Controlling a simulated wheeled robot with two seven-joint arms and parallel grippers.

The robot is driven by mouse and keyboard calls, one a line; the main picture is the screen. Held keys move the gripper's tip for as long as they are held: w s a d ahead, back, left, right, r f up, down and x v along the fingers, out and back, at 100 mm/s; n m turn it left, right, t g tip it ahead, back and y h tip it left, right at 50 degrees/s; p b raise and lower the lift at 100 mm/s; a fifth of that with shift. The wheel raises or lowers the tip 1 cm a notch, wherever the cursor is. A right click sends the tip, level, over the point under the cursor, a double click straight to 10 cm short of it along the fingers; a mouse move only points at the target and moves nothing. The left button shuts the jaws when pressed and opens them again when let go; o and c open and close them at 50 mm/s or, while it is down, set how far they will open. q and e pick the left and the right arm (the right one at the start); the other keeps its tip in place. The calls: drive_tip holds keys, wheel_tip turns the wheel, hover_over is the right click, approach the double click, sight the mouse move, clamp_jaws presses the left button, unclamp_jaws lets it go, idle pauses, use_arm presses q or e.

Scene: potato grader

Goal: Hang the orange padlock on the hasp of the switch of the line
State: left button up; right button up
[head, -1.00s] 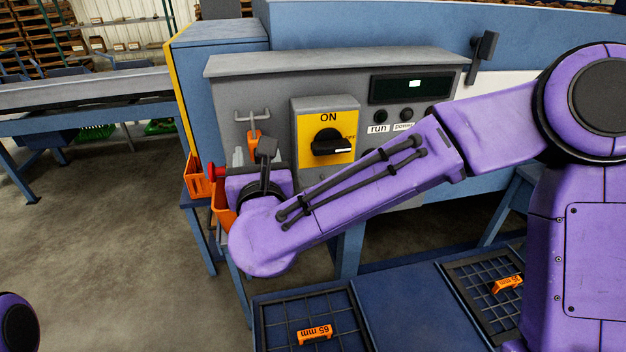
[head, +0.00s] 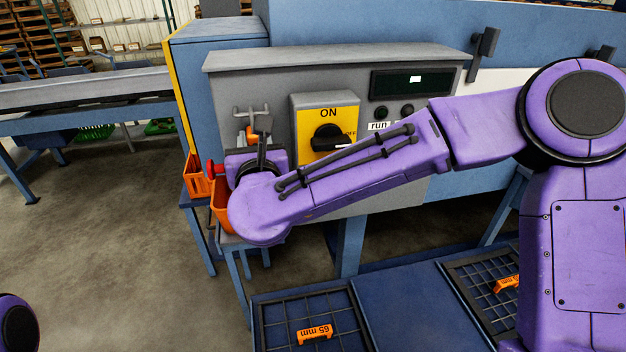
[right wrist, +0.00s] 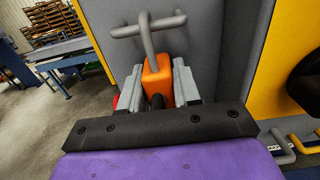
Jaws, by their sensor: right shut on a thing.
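The orange padlock (right wrist: 157,78) is between the grey fingers of my right gripper (right wrist: 158,88), which is shut on it. It shows in part in the head view (head: 253,133), where my wrist hides the fingers. The padlock is right below a grey T-shaped peg (right wrist: 148,24) on the panel, also in the head view (head: 252,112). I cannot tell whether its shackle is still around the peg. The yellow switch (head: 314,148) with a black knob (head: 328,137) is to the right, marked ON. Its hasp is not clear in the head view. My left gripper is out of view.
Orange bins (head: 221,205) stand below the panel at left. A dark display (head: 410,82) and round buttons are right of the switch. Grid trays (head: 290,342) with orange 65 mm tags (head: 314,334) lie below. A conveyor (head: 80,95) stands at far left.

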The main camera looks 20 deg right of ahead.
drive_tip(key=shift+r+p, duration=0.45)
drive_tip(key=shift+r, duration=0.6)
drive_tip(key=shift+s+a+f+b, duration=0.1)
drive_tip(key=shift+s+a+b, duration=0.1)
drive_tip(key=shift+s, duration=0.3)
drive_tip(key=shift+s+a+b, duration=0.1)
drive_tip(key=shift+s+b, duration=0.1)
drive_tip(key=shift+s, duration=0.25)
drive_tip(key=s+a+b, duration=0.1)
drive_tip(key=s, duration=0.6)
drive_tip(key=shift+a, duration=0.1)
